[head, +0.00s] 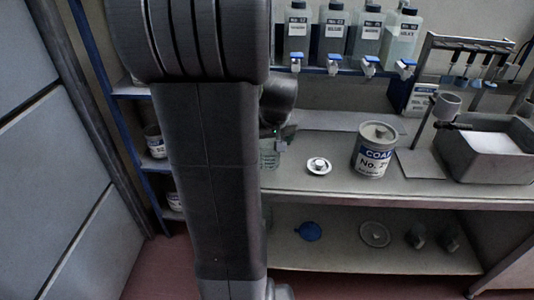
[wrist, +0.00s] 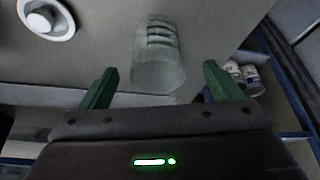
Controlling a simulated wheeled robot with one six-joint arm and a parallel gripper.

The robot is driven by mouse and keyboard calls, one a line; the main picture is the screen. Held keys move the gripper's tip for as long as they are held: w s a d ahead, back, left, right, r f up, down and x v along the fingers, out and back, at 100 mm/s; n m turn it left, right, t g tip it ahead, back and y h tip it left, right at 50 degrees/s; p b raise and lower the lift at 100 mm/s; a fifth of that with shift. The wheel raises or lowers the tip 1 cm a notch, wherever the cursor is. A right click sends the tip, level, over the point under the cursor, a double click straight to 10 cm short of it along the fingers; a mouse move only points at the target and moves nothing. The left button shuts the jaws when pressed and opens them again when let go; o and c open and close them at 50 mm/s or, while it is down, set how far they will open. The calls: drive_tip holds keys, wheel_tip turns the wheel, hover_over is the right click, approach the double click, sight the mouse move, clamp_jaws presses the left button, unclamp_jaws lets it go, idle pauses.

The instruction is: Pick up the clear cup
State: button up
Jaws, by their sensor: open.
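The clear cup (wrist: 158,57) stands on the grey bench top and shows in the wrist view between and beyond my two green fingers. It has dark level marks on its side. In the head view only a sliver of the cup (head: 269,156) shows at the right edge of my arm. My gripper (wrist: 160,70) is open, with one finger to each side of the cup's line. In the head view my arm hides most of the gripper.
A small white lid (head: 319,166) and a coating can (head: 374,149) stand on the bench (head: 320,188) to the right. A grey tray (head: 485,155) is farther right. Bottles with blue taps (head: 334,38) hang behind. A blue rack (head: 160,164) with cans stands left.

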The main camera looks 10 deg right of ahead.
drive_tip(key=shift+d+x, duration=0.2)
drive_tip(key=shift+x, duration=3.3)
drive_tip(key=shift+s, duration=0.1)
drive_tip(key=c, duration=1.1)
